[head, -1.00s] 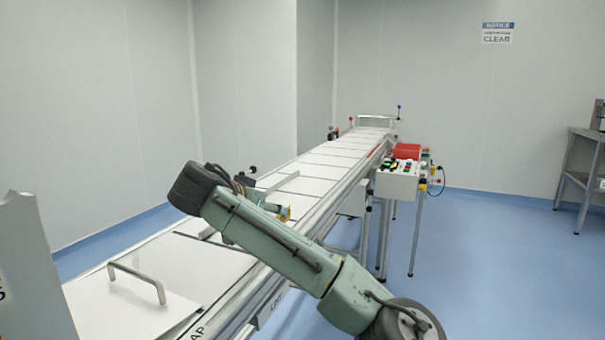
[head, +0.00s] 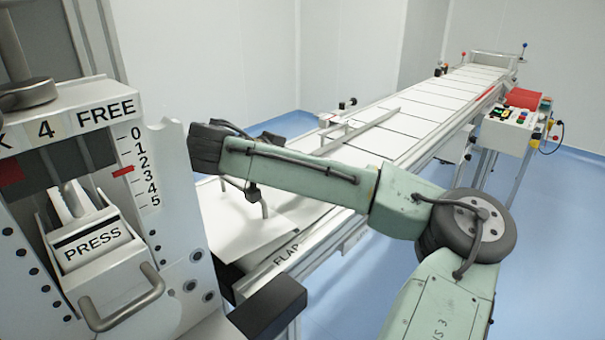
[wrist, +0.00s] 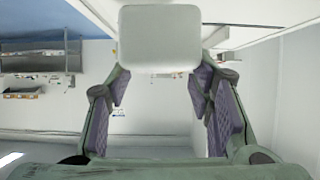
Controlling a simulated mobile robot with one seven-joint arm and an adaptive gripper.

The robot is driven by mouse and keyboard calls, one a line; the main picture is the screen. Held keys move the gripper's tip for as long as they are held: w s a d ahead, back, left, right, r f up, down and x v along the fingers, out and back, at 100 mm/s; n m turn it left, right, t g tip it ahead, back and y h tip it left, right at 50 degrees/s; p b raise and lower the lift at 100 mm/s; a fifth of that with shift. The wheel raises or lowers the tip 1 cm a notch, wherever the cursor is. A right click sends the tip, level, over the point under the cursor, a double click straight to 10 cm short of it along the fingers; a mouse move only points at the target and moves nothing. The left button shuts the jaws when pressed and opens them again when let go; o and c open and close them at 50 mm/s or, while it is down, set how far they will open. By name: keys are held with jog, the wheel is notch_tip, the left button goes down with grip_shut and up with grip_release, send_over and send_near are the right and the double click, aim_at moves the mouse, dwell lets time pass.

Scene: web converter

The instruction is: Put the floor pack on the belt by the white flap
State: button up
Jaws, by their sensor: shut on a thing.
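In the wrist view my gripper (wrist: 160,85) has its purple-padded fingers closed on a pale, round-cornered block, which looks like the floor pack (wrist: 160,38). The block sits at the fingertips. In the head view neither the fingers nor the pack can be made out; my arm crosses in front of the belt. The white flap (head: 232,226) is a flat white panel with a metal bar handle, at the near end of the belt, partly behind my arm. The word FLAP is on the frame edge beside it. The belt (head: 425,105) runs away to the far right.
A press station (head: 95,240) with a numbered scale and a bar handle stands close at the left. A black block (head: 270,308) juts out in front of the flap. A control box (head: 508,128) with buttons stands right of the belt. Blue floor is clear at the right.

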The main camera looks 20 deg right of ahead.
jog(key=shift+f+p, duration=0.4)
jog(key=shift+f, duration=1.25)
jog(key=shift+f, duration=0.2)
jog(key=o, duration=1.3)
jog(key=shift+r, duration=0.1)
jog(key=shift+c, duration=0.2)
jog(key=shift+r, duration=0.15)
jog(key=shift+b+v, duration=0.8)
jog(key=shift+v, duration=2.9)
